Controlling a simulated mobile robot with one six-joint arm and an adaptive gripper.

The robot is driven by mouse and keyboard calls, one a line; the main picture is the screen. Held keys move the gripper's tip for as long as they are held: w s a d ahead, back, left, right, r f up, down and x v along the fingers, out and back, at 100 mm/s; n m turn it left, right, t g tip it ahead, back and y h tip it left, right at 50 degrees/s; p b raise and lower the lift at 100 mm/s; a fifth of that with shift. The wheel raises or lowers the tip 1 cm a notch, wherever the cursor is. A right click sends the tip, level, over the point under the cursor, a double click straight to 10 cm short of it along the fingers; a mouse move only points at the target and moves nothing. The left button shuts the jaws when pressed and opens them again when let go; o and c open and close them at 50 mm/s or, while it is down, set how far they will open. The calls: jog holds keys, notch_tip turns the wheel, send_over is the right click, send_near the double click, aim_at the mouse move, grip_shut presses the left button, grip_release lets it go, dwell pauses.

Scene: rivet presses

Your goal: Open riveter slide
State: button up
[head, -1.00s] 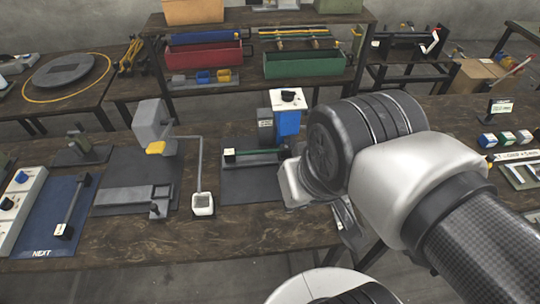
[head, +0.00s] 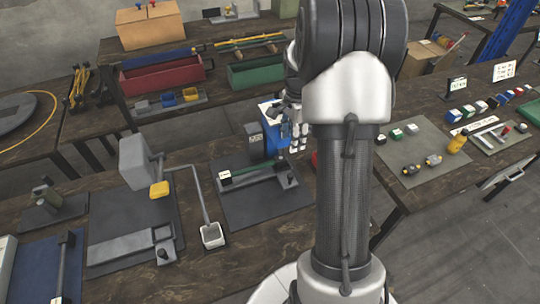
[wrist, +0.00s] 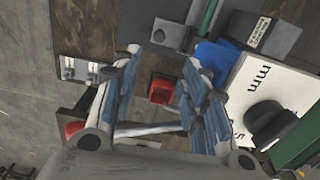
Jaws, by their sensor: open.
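I cannot tell which one is the riveter. My gripper (head: 298,136) is open beside the blue press. In the wrist view its fingers (wrist: 163,63) are apart, with a small red block (wrist: 161,90) seen between them.
A white-ended bent lever (head: 212,236) stands between the two presses. A shelf with red (head: 160,76) and green bins (head: 250,72) is behind. A grey mat (head: 412,150) with small parts lies on the right bench. My arm covers the bench right of the blue press.

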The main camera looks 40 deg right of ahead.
aim_at(290, 175)
jog(key=f+b, duration=0.4)
jog(key=f, duration=1.4)
jog(key=shift+d, duration=0.2)
grip_shut()
